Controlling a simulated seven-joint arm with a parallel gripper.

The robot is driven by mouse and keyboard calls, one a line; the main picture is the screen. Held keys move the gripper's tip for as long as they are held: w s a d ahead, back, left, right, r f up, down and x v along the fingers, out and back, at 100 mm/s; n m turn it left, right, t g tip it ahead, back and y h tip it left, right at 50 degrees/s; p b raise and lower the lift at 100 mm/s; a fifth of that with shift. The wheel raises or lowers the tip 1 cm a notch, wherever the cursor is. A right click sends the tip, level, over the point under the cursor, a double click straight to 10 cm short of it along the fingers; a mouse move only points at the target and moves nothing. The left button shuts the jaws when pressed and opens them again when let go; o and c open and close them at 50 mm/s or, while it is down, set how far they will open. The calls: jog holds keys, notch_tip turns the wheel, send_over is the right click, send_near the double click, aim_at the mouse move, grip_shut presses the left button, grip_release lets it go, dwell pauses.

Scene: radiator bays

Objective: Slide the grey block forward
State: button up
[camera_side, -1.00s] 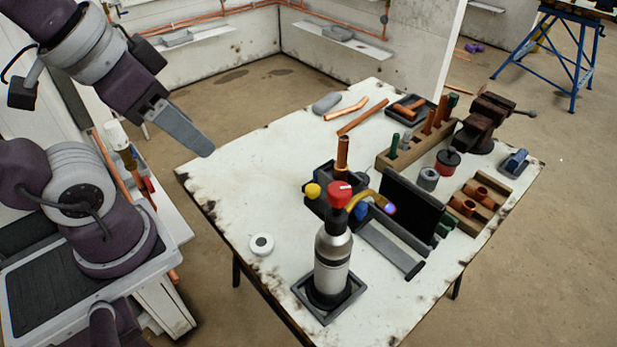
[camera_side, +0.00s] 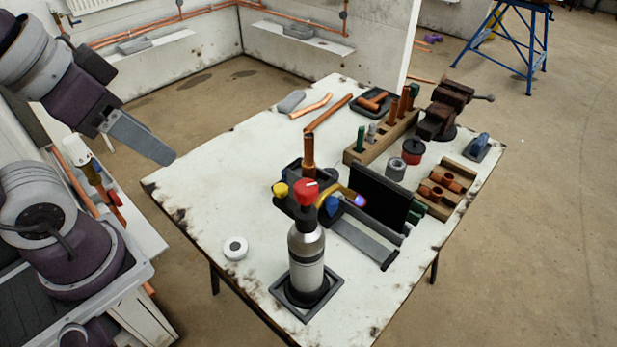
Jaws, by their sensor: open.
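A small grey block (camera_side: 291,101) with rounded edges lies flat at the table's far left edge, beside bent copper pipes. Two more grey blocks sit on wall shelves, one on the left shelf (camera_side: 140,44) and one on the right shelf (camera_side: 298,31). I cannot tell which one the task means. My gripper (camera_side: 166,157) is in the air near the table's left corner, apart from all of these blocks. Its grey fingers are seen edge-on, overlapping, and nothing shows between them. It is open.
The white table (camera_side: 215,180) has clear room at its left. A gas bottle (camera_side: 306,255) with a red cap stands in front, with a lit torch flame and a black panel (camera_side: 372,187) behind. A wooden rack (camera_side: 385,137), a vice (camera_side: 440,110) and a pipe holder (camera_side: 446,187) fill the right.

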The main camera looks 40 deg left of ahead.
jog(key=shift+c, duration=0.2)
jog(key=m+g, duration=0.5)
jog(key=m, duration=1)
send_over(288, 169)
jog(key=a, duration=0.2)
notch_tip(288, 169, down, 17)
jog(key=shift+m, duration=0.6)
jog(key=f, duration=0.3)
jog(key=w+f, duration=0.1)
jog(key=f, duration=0.2)
jog(key=w+f, duration=0.1)
jog(key=f, duration=0.2)
jog(key=shift+w+a+f, duration=0.15)
jog(key=shift+a+f, duration=0.15)
jog(key=shift+f, duration=0.6)
grip_shut()
